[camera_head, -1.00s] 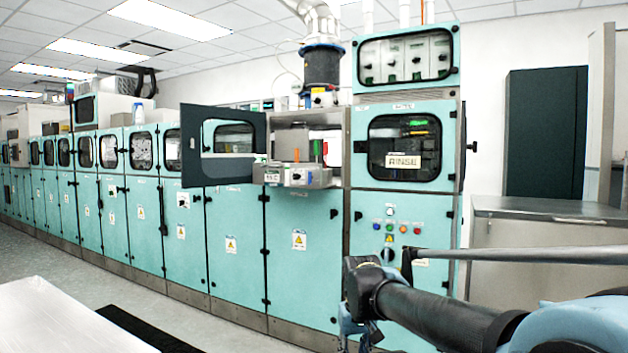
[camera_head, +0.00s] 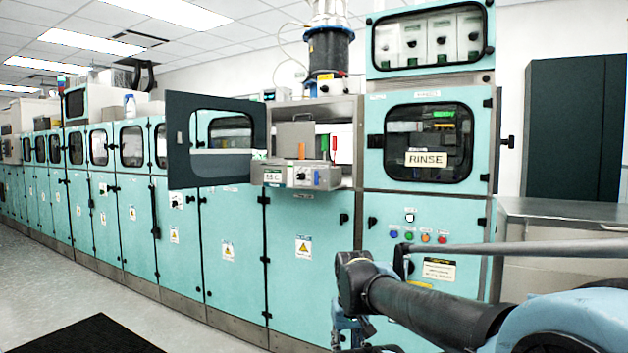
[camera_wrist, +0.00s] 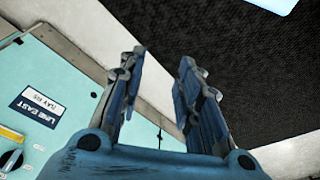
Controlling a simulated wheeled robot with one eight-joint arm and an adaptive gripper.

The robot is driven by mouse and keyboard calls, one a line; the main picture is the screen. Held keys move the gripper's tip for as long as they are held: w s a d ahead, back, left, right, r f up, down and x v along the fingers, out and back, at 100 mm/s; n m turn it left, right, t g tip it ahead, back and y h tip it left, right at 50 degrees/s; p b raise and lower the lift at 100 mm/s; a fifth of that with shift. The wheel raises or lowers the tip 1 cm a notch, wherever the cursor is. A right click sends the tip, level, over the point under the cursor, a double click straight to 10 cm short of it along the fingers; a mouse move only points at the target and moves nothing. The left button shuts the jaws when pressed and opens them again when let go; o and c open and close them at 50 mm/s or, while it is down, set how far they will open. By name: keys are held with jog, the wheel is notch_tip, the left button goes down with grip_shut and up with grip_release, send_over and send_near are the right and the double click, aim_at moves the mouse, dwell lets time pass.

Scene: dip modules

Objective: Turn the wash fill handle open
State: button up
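The wash fill handle cannot be picked out with certainty. In the head view, an open bay holds a metal box (camera_head: 303,176) with small coloured controls on its front, and upright green, orange and red parts stand behind it. My arm is at the lower right of the head view, well apart from the box; the fingertips are not clear there.
A dark windowed door (camera_head: 180,140) stands swung out left of the bay. The RINSE cabinet (camera_head: 375,208) is on the right, with a metal counter (camera_head: 560,209) beyond. In the wrist view, a teal panel (camera_wrist: 60,75) with a black knob (camera_wrist: 12,160) is at left.

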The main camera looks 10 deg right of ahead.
notch_tip(320, 180, up, 46)
jog(key=m+t+h, duration=0.7)
jog(key=t+h, duration=0.1)
jog(key=t, duration=0.1)
send_over(315, 176)
jog(key=s+a, duration=1)
jog(key=s, duration=0.3)
jog(key=x, duration=1.7)
jog(key=shift+s+d+f, duration=0.15)
jog(key=shift+d+f, duration=0.1)
jog(key=shift+d, duration=0.1)
